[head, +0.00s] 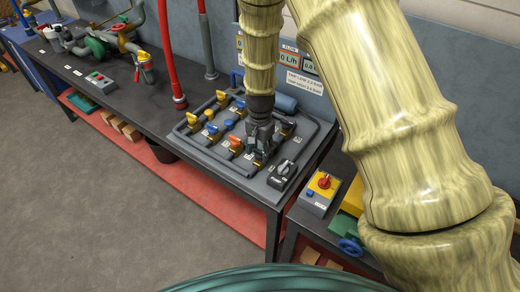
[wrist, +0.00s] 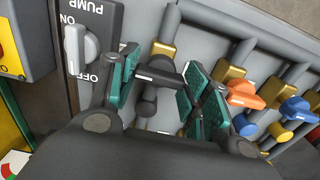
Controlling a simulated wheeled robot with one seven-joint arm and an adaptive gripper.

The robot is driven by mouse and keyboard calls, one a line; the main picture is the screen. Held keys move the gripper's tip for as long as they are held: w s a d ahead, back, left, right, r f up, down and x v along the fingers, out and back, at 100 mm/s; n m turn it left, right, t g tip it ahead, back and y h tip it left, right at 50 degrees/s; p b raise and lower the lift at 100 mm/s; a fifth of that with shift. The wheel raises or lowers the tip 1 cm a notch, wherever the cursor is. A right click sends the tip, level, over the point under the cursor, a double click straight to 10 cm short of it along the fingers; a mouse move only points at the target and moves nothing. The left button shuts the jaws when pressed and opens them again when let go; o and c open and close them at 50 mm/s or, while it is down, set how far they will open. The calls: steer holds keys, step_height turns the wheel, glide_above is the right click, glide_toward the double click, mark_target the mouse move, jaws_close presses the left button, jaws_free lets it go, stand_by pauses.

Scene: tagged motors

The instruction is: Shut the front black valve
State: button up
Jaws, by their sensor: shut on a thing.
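The front black valve's handle (wrist: 158,76) sits between the two teal-padded fingers of my gripper (wrist: 163,68) in the wrist view. The pads press on its two ends, and the handle lies crosswise over its pipe. Its brass body (wrist: 163,50) shows just beyond it. In the head view my gripper (head: 260,146) is down at the front right of the valve panel and hides most of this valve.
An orange-handled valve (wrist: 244,95) and a blue-handled valve (wrist: 297,108) stand in the same row, close to my right finger. A pump switch (wrist: 82,48) is close on the left. A red-knobbed box (head: 320,190) stands on the lower bench.

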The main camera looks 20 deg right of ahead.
mark_target(260, 151)
steer(key=shift+w, duration=0.15)
steer(key=o, duration=1)
step_height(260, 151, up, 12)
stand_by(0.3)
stand_by(0.4)
